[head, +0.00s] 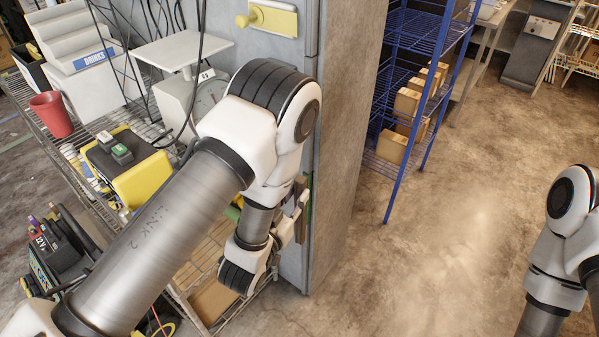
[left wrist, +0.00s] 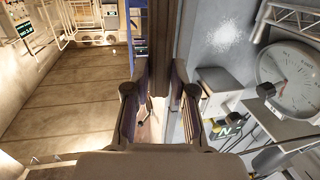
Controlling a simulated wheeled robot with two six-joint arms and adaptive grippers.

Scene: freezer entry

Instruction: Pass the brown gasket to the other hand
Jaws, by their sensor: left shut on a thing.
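My left gripper (head: 299,207) is beside the grey upright panel in the head view, partly hidden by its own wrist. In the left wrist view its two fingers (left wrist: 160,112) stand on either side of a dark brown strip, which I take to be the brown gasket (left wrist: 158,55). The strip runs upward from between the fingers. In the head view a small brown piece of the gasket (head: 301,228) shows at the fingers; the rest is hidden. My right arm shows at the right edge of the head view, but its gripper is out of frame.
A grey panel (head: 345,120) with a yellow handle (head: 268,17) stands close by the left gripper. A wire rack at left carries a red cup (head: 52,114), a yellow-black box (head: 140,180) and a dial scale (head: 208,95). Blue shelving (head: 425,40) holds cartons. Floor at right is clear.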

